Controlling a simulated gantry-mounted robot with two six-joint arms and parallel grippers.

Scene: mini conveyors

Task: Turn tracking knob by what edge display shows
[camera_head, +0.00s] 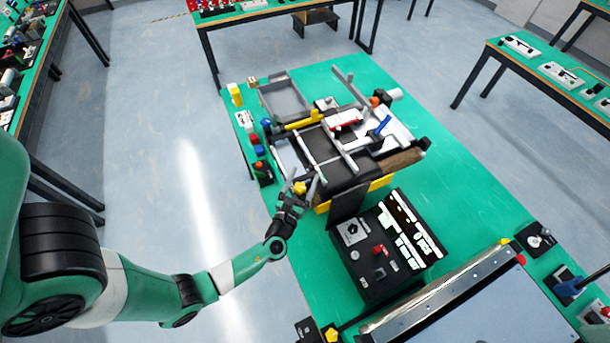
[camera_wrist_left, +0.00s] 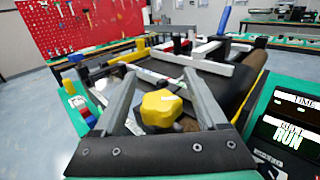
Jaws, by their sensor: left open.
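A yellow lobed knob (camera_head: 299,187) sits at the near left corner of the mini conveyor (camera_head: 322,150). In the left wrist view the knob (camera_wrist_left: 160,107) shows between the two fingers, with a gap to either side. My left gripper (camera_head: 303,181) is open around the knob and does not clearly touch it. A black display panel with white blocks (camera_head: 402,232) stands nearer on the green table. In the left wrist view the display (camera_wrist_left: 288,135) is at the right edge and reads "TIME" and "RUN"; its other text is too small or cut off. My right gripper is not in view.
A control box with a red knob (camera_head: 378,250) adjoins the display. Small coloured parts (camera_head: 259,150) line the table's left edge. A large metal-edged conveyor (camera_head: 440,300) is at the front. Bare green table (camera_head: 470,180) lies to the right.

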